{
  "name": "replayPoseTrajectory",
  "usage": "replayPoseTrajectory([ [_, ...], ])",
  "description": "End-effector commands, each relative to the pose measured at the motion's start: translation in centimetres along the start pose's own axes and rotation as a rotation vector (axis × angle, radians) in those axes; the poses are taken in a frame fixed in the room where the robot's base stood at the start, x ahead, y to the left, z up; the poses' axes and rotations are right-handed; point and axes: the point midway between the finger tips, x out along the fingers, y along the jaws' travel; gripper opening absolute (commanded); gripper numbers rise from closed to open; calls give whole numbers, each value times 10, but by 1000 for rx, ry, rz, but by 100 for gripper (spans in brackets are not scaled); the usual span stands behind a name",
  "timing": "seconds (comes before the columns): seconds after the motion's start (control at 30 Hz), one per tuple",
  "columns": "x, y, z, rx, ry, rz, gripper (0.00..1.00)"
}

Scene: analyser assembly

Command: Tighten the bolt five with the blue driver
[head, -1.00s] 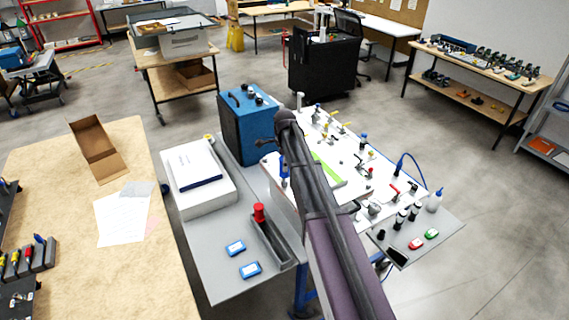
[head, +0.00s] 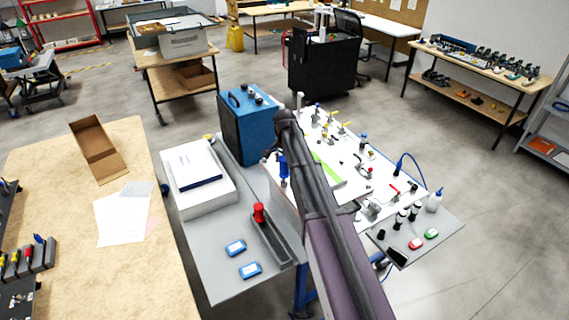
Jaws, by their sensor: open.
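The blue driver (head: 283,167) stands upright at the left edge of the white analyser panel (head: 345,196), just left of my arm. Only its blue handle shows clearly. My gripper (head: 269,154) is mostly hidden by my own arm; a small dark part of it shows beside the top of the blue handle. It is open, and I see no grip on the driver. Bolt five cannot be told apart among the small fittings on the panel, and my arm covers part of that panel.
A red-handled tool (head: 259,213) stands in a dark narrow tray (head: 272,241) on the grey side table. A blue box (head: 247,128) stands behind the driver. A white box (head: 199,180) lies left. A bottle (head: 435,201) and small parts occupy the right shelf.

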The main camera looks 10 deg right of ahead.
Motion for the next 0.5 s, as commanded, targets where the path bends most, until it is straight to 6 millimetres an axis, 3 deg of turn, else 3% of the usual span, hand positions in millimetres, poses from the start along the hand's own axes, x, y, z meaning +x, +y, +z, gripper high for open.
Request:
replayPoseTrajectory([
  [0.2, 0, 0, 0, -131, 0, 1, 81],
  [0.5, 0, 0, 0, -152, 0, 0, 81],
])
